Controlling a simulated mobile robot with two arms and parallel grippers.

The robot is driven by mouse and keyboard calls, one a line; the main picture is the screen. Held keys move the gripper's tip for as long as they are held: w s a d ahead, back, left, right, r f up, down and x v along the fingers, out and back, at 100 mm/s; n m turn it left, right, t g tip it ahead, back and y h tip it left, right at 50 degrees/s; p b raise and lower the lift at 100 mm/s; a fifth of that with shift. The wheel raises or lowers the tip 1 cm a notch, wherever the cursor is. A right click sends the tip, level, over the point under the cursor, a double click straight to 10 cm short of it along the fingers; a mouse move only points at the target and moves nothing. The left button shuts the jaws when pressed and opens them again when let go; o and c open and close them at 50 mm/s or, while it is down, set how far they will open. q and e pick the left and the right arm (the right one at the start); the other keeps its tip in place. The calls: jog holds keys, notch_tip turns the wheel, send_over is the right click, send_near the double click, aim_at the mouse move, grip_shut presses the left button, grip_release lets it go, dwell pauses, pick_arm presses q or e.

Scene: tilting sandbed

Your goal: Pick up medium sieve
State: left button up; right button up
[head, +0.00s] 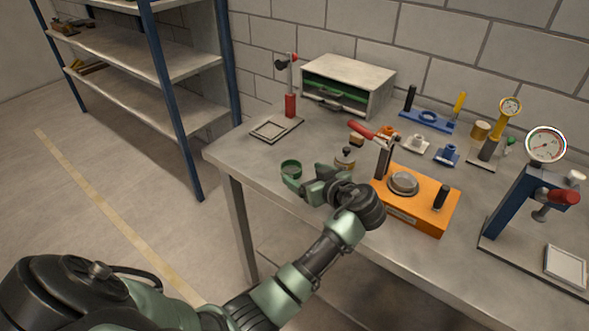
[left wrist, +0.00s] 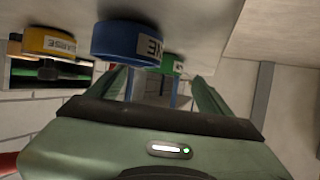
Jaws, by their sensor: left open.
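A green ring-shaped sieve (head: 291,168) stands on the table near its front left edge in the head view. It also shows small in the left wrist view (left wrist: 179,65), with a pale label too small to read. My left gripper (head: 304,185) is open and empty, beside the green sieve on its right, its fingers pointing toward it. In the left wrist view the green sieve shows beyond the gap between the fingers, apart from them. A blue labelled ring (left wrist: 127,42) is nearer the camera and a yellow labelled ring (left wrist: 48,42) is farther left. My right gripper is not seen.
An orange block with a round metal top (head: 413,211) sits right of my left gripper. A red-topped stand (head: 290,105) and a grey cabinet (head: 346,78) are behind. A press with a gauge (head: 515,205) is at right.

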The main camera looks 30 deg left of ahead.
aim_at(287, 166)
pick_arm(q)
jog(key=x, duration=0.1)
jog(key=p+x, duration=0.1)
jog(key=x, duration=0.1)
jog(key=p+x, duration=0.1)
jog(key=shift+s+a, duration=0.1)
jog(key=shift+a, duration=0.4)
jog(key=shift+w+a+f, duration=0.2)
jog(key=shift+a+f, duration=0.1)
jog(key=shift+a, duration=0.05)
jog(key=c, duration=1.4)
